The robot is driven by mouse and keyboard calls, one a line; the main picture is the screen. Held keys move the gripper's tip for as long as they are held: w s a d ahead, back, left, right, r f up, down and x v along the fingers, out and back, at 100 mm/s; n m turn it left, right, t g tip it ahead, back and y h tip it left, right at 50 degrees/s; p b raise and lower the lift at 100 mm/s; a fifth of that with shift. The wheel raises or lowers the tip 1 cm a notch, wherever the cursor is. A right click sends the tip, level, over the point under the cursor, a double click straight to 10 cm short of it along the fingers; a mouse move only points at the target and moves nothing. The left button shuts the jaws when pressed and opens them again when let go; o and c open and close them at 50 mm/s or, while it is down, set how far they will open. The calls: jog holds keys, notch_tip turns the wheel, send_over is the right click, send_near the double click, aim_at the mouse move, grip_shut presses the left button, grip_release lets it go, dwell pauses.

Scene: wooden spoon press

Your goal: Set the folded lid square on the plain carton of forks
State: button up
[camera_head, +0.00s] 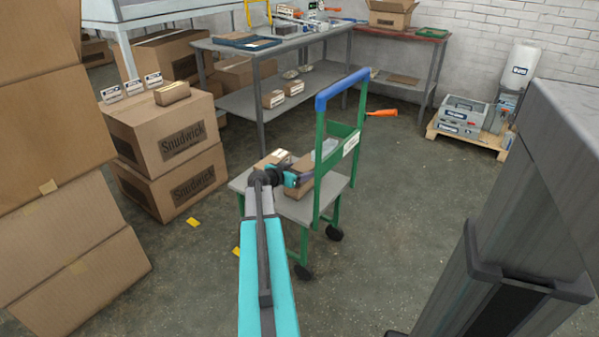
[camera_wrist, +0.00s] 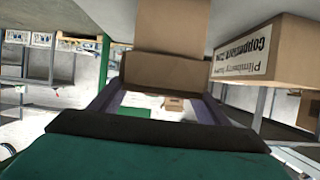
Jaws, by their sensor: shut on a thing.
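My gripper (camera_head: 292,178) is over the small cart and is shut on brown cardboard that looks like the folded lid (camera_wrist: 165,73). In the wrist view, which looks upside down, this piece lies between the dark jaws. A plain brown face (camera_wrist: 172,26), apparently the plain carton, meets it there along a straight edge. I cannot tell whether the two touch or are square. In the head view a plain brown carton (camera_head: 309,172) stands on the cart, partly hidden by my gripper. A carton with a white printed label (camera_wrist: 245,52) stands beside the held piece.
The grey cart top (camera_head: 325,203) has a green frame and a blue handle (camera_head: 342,88) rising right of my gripper. Stacked Snudwick boxes (camera_head: 165,140) stand at left. A grey workbench (camera_head: 235,103) is behind. Open floor (camera_head: 410,230) lies to the right.

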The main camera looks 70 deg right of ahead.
jog(key=o, duration=1)
jog(key=shift+o, duration=0.2)
jog(key=shift+r+p, duration=0.25)
jog(key=shift+p, duration=0.15)
jog(key=shift+r+p, duration=0.5)
jog(key=shift+p, duration=0.3)
jog(key=v, duration=1.2)
jog(key=shift+p, duration=0.45)
jog(key=shift+f, duration=0.15)
